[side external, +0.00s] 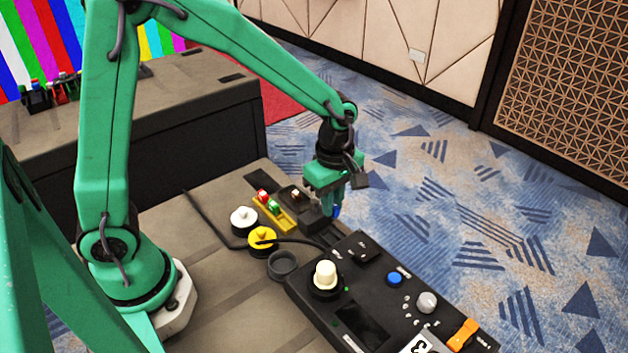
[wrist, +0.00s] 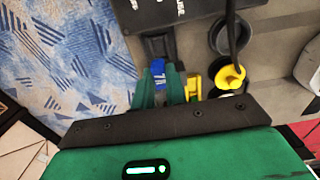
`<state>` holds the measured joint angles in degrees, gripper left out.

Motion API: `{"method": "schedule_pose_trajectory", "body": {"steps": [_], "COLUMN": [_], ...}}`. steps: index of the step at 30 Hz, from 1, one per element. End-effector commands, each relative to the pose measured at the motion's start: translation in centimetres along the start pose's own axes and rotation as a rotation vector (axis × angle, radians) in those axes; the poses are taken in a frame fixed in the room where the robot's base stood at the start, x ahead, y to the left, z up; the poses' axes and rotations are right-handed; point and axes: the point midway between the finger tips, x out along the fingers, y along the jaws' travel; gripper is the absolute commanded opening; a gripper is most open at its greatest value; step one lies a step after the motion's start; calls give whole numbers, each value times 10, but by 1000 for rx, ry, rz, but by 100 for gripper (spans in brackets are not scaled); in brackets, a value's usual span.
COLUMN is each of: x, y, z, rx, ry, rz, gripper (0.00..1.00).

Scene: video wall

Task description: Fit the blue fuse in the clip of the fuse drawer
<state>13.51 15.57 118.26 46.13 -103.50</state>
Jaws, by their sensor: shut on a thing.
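The blue fuse (side external: 337,210) is held at the tips of my gripper (side external: 334,204). In the wrist view the blue fuse (wrist: 160,67) shows between the two green fingers of my gripper (wrist: 160,80). My gripper is shut on it. A dark piece that looks like the fuse drawer (wrist: 157,45) juts from the black panel, just past the fuse in the wrist view. The clip cannot be made out, and I cannot tell whether the fuse touches it. The arm hides part of this area in the side view.
A yellow rack (side external: 283,220) with red and green fuses stands left of my gripper. White (side external: 243,218) and yellow (side external: 262,238) round pieces and a dark cup (side external: 282,264) stand nearby, with a black cable. The black control panel (side external: 385,300) has raised knobs. The table edge lies close right.

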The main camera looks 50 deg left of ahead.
Motion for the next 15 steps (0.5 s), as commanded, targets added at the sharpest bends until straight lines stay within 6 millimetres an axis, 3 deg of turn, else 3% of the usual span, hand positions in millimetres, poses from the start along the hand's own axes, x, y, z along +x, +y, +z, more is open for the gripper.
{"method": "schedule_pose_trajectory", "body": {"steps": [15], "x": [29], "y": [-1], "z": [0], "rx": [0], "ry": [1], "rz": [-2], "gripper": [1]}}
